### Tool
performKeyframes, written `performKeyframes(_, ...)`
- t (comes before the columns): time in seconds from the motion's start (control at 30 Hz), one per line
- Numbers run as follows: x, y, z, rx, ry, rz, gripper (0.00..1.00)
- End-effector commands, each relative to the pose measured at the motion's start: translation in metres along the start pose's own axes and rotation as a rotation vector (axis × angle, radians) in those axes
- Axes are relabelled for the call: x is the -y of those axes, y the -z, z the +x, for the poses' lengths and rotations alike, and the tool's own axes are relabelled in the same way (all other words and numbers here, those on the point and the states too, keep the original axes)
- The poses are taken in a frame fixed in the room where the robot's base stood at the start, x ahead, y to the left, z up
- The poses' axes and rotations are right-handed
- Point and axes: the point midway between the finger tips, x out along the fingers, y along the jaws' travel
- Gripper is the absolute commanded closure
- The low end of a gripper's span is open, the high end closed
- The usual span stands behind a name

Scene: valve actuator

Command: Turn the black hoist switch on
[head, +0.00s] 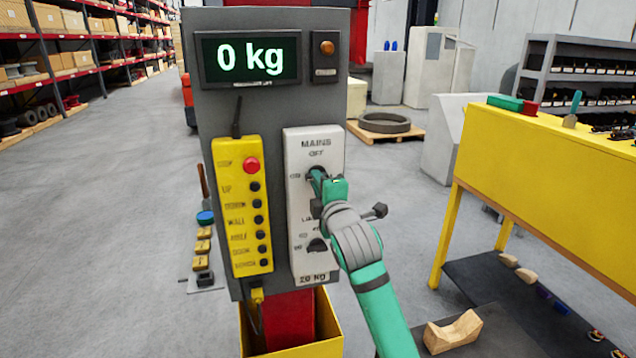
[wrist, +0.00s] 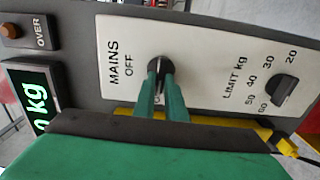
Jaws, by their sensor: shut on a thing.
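The black mains switch (wrist: 158,64) is a round knob on the white panel (head: 301,146), under the words MAINS and OFF. It also shows in the head view (head: 316,171), mostly covered by my fingers. My gripper (wrist: 160,88) has its two green fingers on either side of the knob's grip and is shut on it. In the head view, my gripper (head: 320,181) reaches the panel from the lower right. A label just below the knob is mostly hidden by the fingers. I cannot read the knob's pointer clearly.
A black limit knob (head: 317,245) sits lower on the same panel. To the left hangs a yellow pendant (head: 242,205) with a red stop button and several black buttons. Above, the display (head: 250,58) reads 0 kg beside an orange lamp (head: 327,47). A yellow bench (head: 545,180) stands right.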

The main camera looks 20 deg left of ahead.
Motion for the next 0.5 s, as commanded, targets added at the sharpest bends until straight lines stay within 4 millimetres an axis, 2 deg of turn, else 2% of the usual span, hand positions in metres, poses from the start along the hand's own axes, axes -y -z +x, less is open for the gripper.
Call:
performKeyframes(0.47,0.0015,0.0006,0.0004,-0.001,0.003,-0.011,1.0)
performKeyframes(0.5,0.0015,0.0006,0.0004,-0.001,0.003,-0.011,0.8)
